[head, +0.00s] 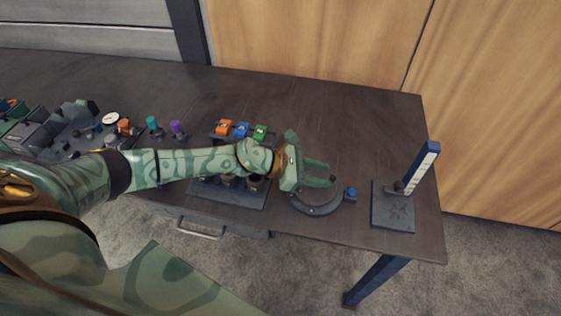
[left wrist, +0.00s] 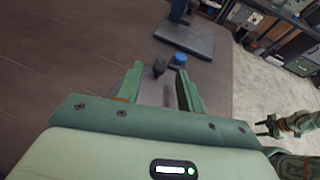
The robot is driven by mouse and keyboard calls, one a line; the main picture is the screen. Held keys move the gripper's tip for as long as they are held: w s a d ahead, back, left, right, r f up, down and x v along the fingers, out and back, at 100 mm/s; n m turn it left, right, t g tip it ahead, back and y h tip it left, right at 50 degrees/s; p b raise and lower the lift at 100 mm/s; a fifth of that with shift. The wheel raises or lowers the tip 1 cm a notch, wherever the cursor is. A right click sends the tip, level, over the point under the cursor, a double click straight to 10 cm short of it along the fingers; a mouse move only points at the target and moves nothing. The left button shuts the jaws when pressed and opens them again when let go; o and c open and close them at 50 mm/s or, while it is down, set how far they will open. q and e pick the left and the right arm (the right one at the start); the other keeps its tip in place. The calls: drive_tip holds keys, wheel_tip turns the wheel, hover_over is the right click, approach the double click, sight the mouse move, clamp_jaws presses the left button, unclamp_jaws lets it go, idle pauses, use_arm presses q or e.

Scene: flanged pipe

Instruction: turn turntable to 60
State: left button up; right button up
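The turntable (head: 318,208) is a round grey disc near the front edge of the table, with a blue knob (head: 351,193) at its right side. My left gripper (head: 328,174) is over the turntable with its two green fingers apart. In the left wrist view its fingers (left wrist: 159,82) have a gap between them. A dark upright peg (left wrist: 158,68) and the blue knob (left wrist: 180,60) show just beyond that gap. The gripper hides part of the disc, and I can read no angle marks. What looks like my right gripper (left wrist: 268,126) is small at the right of the left wrist view.
A grey plate with a blue upright white scale (head: 422,168) stands right of the turntable. Orange, blue and green blocks (head: 240,130) are behind my left forearm. A dark rack (head: 230,192) lies beneath it. The table's back right (head: 370,120) is clear.

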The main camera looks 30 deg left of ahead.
use_arm(q)
drive_tip(key=v, duration=1.5)
drive_tip(key=shift+a, duration=0.1)
